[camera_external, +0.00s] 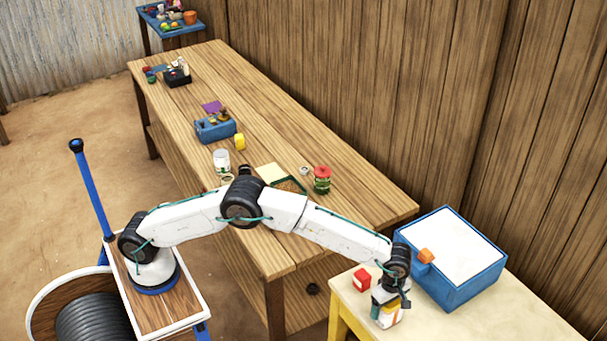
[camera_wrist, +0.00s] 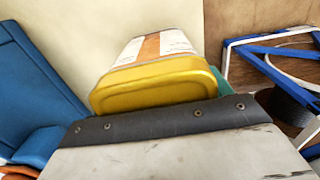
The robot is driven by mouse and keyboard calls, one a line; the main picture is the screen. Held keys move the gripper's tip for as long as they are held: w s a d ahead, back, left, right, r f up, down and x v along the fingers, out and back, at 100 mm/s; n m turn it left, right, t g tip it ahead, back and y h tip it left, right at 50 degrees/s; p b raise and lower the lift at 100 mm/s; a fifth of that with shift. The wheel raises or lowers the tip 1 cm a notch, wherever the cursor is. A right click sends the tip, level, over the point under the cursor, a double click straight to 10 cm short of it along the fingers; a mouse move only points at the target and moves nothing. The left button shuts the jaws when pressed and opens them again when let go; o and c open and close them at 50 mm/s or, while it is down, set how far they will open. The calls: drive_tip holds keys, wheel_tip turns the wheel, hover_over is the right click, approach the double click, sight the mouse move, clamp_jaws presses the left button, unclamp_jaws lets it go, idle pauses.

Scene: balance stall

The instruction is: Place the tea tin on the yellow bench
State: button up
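The tea tin (camera_wrist: 158,88) has a yellow lid and a white body with an orange band. In the wrist view its lid end is close to me and its body points away toward a pale surface. In the external view the tin (camera_external: 389,318) is at the yellow bench (camera_external: 470,318), near its left front part. My gripper (camera_external: 388,305) is above and around the tin and appears shut on it. A teal finger pad shows beside the tin in the wrist view. The tin's base is hard to see, so I cannot tell whether it touches the bench top.
A blue box with a white top (camera_external: 455,255) stands on the bench behind my gripper, with an orange piece on its edge. A small red box (camera_external: 362,279) is just left of the tin. The long wooden table (camera_external: 340,195) holds jars and a blue caddy. The bench's right front is clear.

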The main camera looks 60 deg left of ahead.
drive_tip(key=o, duration=0.3)
